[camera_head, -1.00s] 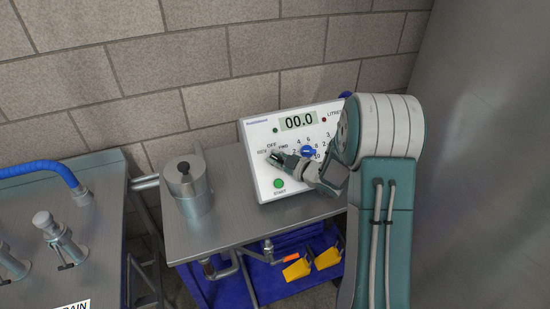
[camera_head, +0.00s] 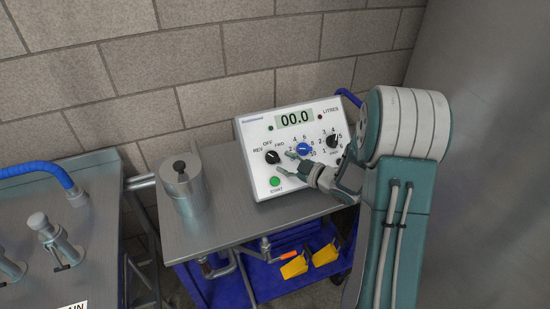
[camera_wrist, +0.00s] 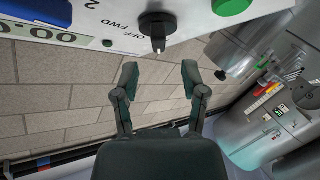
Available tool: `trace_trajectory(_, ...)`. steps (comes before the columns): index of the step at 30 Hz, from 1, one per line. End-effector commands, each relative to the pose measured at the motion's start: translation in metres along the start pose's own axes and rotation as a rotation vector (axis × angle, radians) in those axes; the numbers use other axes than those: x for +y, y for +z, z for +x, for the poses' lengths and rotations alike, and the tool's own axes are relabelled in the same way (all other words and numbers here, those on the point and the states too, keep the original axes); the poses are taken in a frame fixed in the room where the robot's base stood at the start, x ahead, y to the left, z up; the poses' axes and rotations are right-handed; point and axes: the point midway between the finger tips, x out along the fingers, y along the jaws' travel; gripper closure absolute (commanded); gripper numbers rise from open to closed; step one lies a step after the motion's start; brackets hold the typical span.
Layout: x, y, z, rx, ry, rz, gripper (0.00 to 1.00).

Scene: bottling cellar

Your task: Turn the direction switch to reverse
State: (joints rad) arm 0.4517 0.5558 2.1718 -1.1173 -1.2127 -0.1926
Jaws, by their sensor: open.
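The direction switch is a black round knob (camera_head: 272,157) at the left of the white control panel (camera_head: 262,185), with REV, OFF and FWD labels around it. Its pale pointer is turned to the left, on the REV side. In the wrist view the knob (camera_wrist: 157,24) shows with its light pointer toward the bottom of the picture, away from OFF and FWD. My gripper (camera_head: 287,164) is open and empty, just right of the knob and apart from it. In the wrist view my gripper's two fingers (camera_wrist: 160,80) stand wide apart below the knob.
A green START button (camera_head: 275,181) sits below the switch. A blue knob (camera_head: 303,148) and another black knob (camera_head: 333,140) are to its right. The display (camera_head: 295,118) reads 00.0. A metal canister (camera_head: 183,188) stands left on the steel bench (camera_head: 225,222).

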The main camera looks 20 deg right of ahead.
Motion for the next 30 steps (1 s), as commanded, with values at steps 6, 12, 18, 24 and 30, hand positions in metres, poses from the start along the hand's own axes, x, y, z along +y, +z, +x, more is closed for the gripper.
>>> trace_trajectory(6, 0.001, 0.002, -0.043, -0.004, 0.003, 0.001, 0.44)
trace_trajectory(12, 0.000, 0.002, -0.061, -0.003, 0.000, 0.002, 0.44)
trace_trajectory(18, 0.000, 0.002, -0.063, -0.003, -0.001, 0.002, 0.44)
trace_trajectory(24, 0.000, 0.002, -0.063, -0.003, -0.001, 0.002, 0.44)
trace_trajectory(30, 0.004, -0.002, -0.060, -0.032, 0.009, -0.009, 0.44)
